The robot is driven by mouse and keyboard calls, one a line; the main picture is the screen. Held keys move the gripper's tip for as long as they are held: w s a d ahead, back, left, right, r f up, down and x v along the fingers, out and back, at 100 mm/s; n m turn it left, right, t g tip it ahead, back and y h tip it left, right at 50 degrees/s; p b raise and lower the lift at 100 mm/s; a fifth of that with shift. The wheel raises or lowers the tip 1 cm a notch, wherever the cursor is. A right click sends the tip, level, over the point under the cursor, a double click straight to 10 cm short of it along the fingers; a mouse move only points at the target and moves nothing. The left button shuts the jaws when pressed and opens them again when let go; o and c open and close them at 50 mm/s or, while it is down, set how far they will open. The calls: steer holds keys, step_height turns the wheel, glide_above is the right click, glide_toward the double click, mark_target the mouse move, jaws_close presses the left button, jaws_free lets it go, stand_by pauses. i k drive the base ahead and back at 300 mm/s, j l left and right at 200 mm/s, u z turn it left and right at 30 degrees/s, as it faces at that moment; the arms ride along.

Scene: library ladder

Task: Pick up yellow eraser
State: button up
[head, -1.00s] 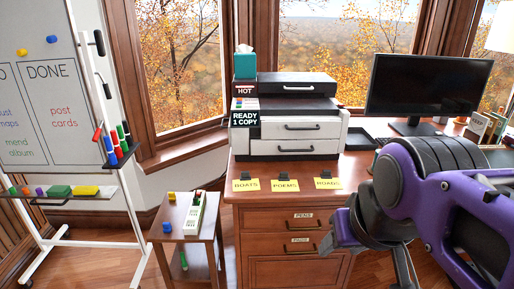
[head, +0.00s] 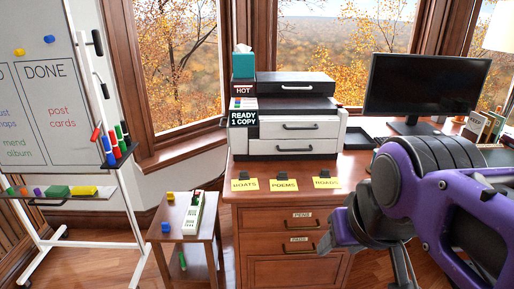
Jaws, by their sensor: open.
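My gripper (head: 364,256) shows only partly at the lower right, in front of the desk, far to the right of the tray. It is open, with nothing seen in it. The purple arm hides part of it.
A small side table (head: 207,226) holds a white box (head: 192,222), a blue piece (head: 165,227) and a small yellow piece (head: 170,196). The wooden desk (head: 295,190) carries a printer (head: 297,130) and a monitor (head: 425,85). Floor shows between whiteboard stand and side table.

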mark_target(86, 191)
steer(key=u, duration=1.5)
